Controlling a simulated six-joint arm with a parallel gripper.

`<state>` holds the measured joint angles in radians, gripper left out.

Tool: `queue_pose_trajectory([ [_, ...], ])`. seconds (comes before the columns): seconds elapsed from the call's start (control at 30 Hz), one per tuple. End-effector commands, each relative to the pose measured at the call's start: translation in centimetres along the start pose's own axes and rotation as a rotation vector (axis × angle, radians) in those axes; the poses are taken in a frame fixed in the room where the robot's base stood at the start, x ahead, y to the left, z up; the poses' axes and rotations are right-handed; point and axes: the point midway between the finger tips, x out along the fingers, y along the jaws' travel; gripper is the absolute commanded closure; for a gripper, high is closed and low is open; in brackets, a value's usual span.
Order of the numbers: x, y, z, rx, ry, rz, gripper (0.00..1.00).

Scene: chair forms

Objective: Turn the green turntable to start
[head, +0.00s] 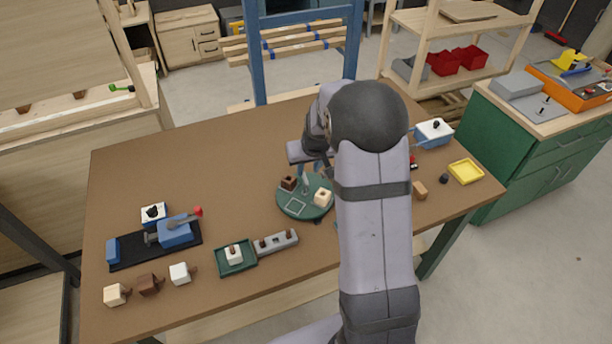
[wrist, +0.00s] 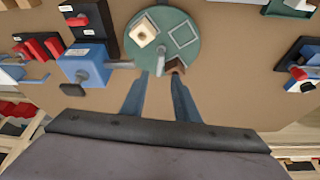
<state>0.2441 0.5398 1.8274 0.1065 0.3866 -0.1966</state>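The green turntable (head: 292,211) is a round disc near the middle of the table; it also shows at the top of the wrist view (wrist: 172,18). It carries a cream block (head: 323,198) with a hole, a brown block (head: 288,183), an empty pale square outline and a grey upright peg (wrist: 160,62). My gripper (wrist: 159,80) is open over the turntable's edge. In the wrist view the peg shows between the two fingertips, with no clear contact. The brown block (wrist: 176,66) appears right by the right fingertip; whether they touch I cannot tell. My arm hides part of the head view.
A blue device with a rod (wrist: 88,66) stands beside the turntable. A grey block holder (head: 276,243) and a green tray (head: 236,264) with a white block stand in front-left. A blue clamp (head: 175,232) and a yellow tray (head: 466,171) are farther off. The table's back left is clear.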

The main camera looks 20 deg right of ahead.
Motion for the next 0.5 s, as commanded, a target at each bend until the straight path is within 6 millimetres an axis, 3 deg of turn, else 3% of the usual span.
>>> queue_pose_trajectory([
  [0.27,0.7,0.0,0.0,-0.001,-0.001,0.0,0.72],
  [0.5,3.0,0.0,0.0,0.0,-0.003,0.0,0.72],
])
